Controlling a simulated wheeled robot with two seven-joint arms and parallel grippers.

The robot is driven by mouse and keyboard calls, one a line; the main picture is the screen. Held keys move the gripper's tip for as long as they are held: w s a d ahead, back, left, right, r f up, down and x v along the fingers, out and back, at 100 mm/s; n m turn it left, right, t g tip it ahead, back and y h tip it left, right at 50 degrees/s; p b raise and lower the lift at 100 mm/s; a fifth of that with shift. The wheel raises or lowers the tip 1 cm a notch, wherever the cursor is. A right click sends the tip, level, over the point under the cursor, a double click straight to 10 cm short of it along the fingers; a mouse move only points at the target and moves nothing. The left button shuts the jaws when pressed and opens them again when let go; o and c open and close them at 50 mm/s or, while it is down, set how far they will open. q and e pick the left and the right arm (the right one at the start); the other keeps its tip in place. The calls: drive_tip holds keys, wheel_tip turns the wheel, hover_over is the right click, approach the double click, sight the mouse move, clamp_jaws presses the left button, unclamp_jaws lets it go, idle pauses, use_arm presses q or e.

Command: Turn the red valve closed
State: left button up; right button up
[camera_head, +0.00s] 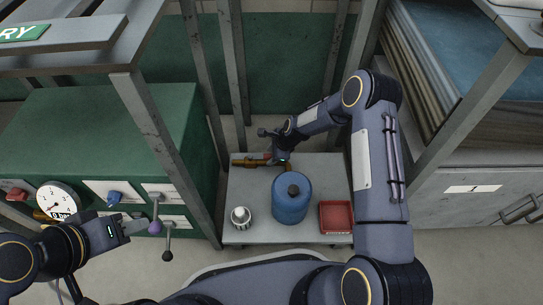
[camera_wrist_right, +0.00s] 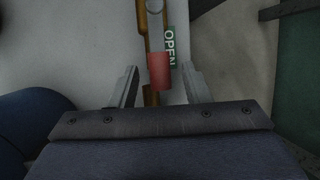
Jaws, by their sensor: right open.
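The red valve handle (camera_wrist_right: 159,72) shows in the right wrist view, set on a brass pipe (camera_wrist_right: 150,35). A green label reading OPEN (camera_wrist_right: 169,48) is beside it. My right gripper (camera_wrist_right: 161,80) is open, with one finger on each side of the red handle and a gap on both sides. In the head view my right gripper (camera_head: 280,160) is over the back of the grey table, at the brass pipe (camera_head: 243,161), and largely hides the valve.
A blue canister (camera_head: 291,200), a red tray (camera_head: 336,217) and a small silver-white object (camera_head: 241,217) stand on the grey table (camera_head: 258,190). A green cabinet with a gauge (camera_head: 57,200) and levers (camera_head: 155,227) is at left. Metal posts rise around the table.

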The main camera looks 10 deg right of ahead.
clamp_jaws()
idle(0.3)
